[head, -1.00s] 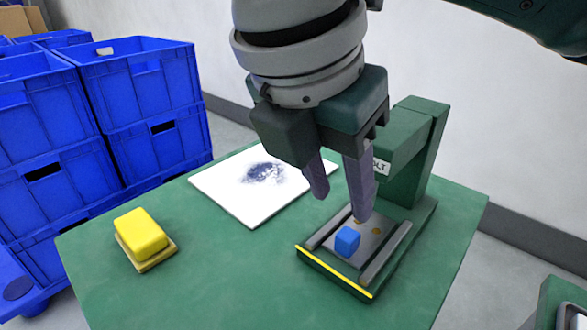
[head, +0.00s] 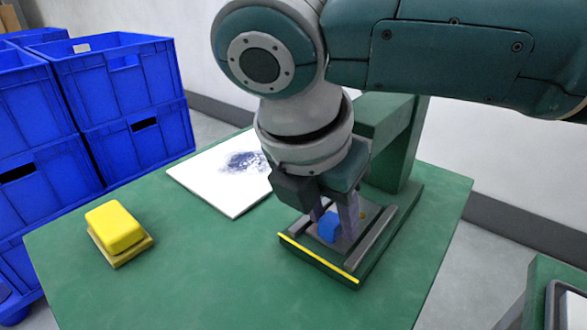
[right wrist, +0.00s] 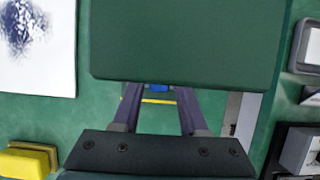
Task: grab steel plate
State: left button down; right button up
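The steel plate (head: 345,241) is a small grey plate lying between two raised rails on a green fixture (head: 322,262) with a yellow front edge. A blue block (head: 328,227) stands on the plate. My right gripper (head: 336,218) points down at the block, with its fingers apart. In the right wrist view, the blue block (right wrist: 158,87) shows between the open fingers (right wrist: 159,93), and the plate is mostly hidden by the fixture's green overhang (right wrist: 185,45). I cannot tell whether the fingers touch the block. My left gripper is not in view.
The fixture's green post (head: 398,150) rises close behind my right gripper. A white sheet with a dark smudge (head: 220,180) and a yellow block on a tan base (head: 115,227) lie on the green table (head: 200,280). Blue crates (head: 115,85) stand at left. The front table area is clear.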

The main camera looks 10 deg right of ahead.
grip_shut()
jog(key=shift+r, duration=0.15)
dwell(0.4)
